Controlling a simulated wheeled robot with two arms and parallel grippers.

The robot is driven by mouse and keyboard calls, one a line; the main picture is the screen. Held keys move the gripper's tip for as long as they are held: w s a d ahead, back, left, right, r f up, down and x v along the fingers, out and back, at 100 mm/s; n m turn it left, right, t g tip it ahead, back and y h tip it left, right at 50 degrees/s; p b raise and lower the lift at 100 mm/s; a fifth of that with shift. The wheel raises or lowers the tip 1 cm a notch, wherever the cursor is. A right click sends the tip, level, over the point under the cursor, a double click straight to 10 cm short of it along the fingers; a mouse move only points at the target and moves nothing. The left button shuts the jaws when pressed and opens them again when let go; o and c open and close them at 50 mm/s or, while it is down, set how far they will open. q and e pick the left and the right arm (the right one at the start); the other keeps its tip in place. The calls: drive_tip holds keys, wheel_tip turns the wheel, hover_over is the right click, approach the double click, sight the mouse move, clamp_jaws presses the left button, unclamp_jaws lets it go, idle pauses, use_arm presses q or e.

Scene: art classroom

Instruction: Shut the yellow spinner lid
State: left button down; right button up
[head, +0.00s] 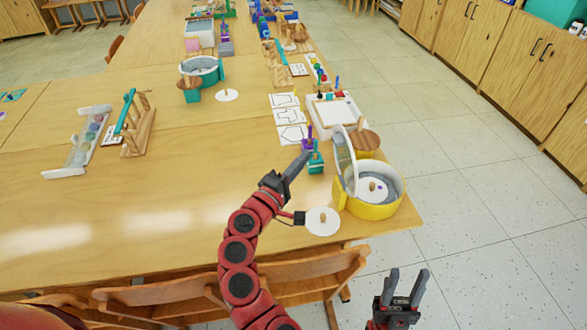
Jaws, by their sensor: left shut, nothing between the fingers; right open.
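The yellow spinner (372,208) stands at the right front corner of the wooden table. Its clear, white-rimmed lid (345,160) stands upright, open, hinged at the left side of the tub. A white disc with a small tan piece on it lies inside the tub. My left gripper (302,160) is shut and empty, to the left of the raised lid and apart from it in the picture. My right gripper (405,280) is open and empty, low in front of the table's right corner, below the spinner in the picture.
A teal holder (316,162) with markers stands close to my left gripper. A white round disc (322,221) lies left of the spinner. A wooden round block (364,140) sits behind the lid. Chairs (170,298) line the front edge. The table's left front is clear.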

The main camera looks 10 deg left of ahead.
use_arm(q)
drive_tip(key=w+d+p, duration=0.1)
drive_tip(key=w+d, duration=0.2)
drive_tip(key=d, duration=0.2)
drive_tip(key=shift+w+r, duration=0.3)
drive_tip(key=shift+r, duration=0.1)
drive_tip(key=shift+p, duration=0.3)
